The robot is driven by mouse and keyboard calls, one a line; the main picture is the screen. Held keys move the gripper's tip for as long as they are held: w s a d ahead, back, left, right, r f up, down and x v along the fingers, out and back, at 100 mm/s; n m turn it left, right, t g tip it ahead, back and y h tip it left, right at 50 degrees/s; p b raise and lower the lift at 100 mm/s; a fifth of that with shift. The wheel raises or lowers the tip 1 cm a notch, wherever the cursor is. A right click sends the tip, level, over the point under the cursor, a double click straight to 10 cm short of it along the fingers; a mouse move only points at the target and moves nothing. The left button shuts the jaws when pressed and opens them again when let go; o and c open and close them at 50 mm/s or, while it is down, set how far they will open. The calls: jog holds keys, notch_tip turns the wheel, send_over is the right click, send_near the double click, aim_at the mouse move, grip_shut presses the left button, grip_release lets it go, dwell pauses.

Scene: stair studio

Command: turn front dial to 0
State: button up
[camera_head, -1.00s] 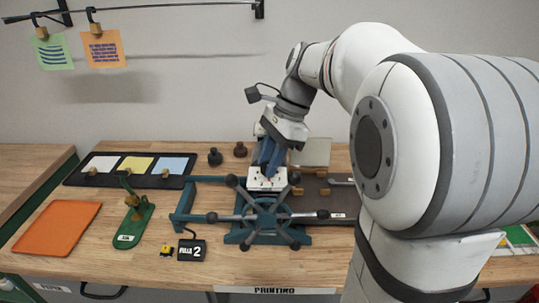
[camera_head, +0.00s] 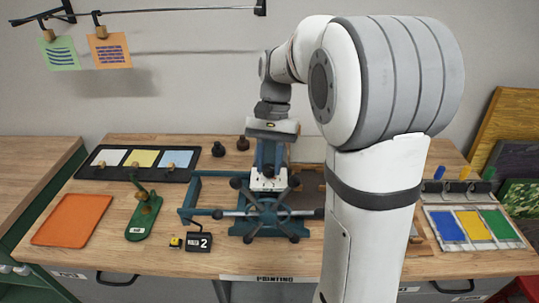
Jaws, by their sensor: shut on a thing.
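A teal press (camera_head: 190,193) with a spoked hand wheel (camera_head: 267,214) stands at the middle of the workbench. A white block (camera_head: 263,185) with small dark marks sits on it, behind the wheel. My gripper (camera_head: 268,174) points down at this block from above. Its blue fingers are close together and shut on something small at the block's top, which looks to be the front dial. The fingers hide the dial, and no number on it can be read. A small black sign (camera_head: 199,242) with a white 2 stands in front of the press.
An orange tray (camera_head: 72,220) and a green stand (camera_head: 141,218) are at the left. A black holder (camera_head: 95,172) with three coloured cards lies behind them. Two dark knobs (camera_head: 220,149) (camera_head: 243,143) stand near the wall. A tray of coloured panels (camera_head: 429,215) lies at right, beyond my arm.

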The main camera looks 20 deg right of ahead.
jog(key=n+h+p, duration=0.1)
jog(key=n, duration=0.1)
jog(key=n+h, duration=0.1)
jog(key=n, duration=0.2)
jog(key=shift+a+n+p, duration=0.2)
jog(key=shift+n+p, duration=0.1)
jog(key=shift+p, duration=0.1)
jog(key=n+h+p, duration=0.1)
jog(key=n+h, duration=0.1)
jog(key=n, duration=0.3)
jog(key=shift+a, duration=0.1)
jog(key=shift+n, duration=0.4)
jog(key=o, duration=1)
jog(key=v, duration=0.7)
jog(key=shift+w+a+r+b, duration=0.15)
jog(key=shift+r+b, duration=0.2)
jog(key=shift+b, duration=0.05)
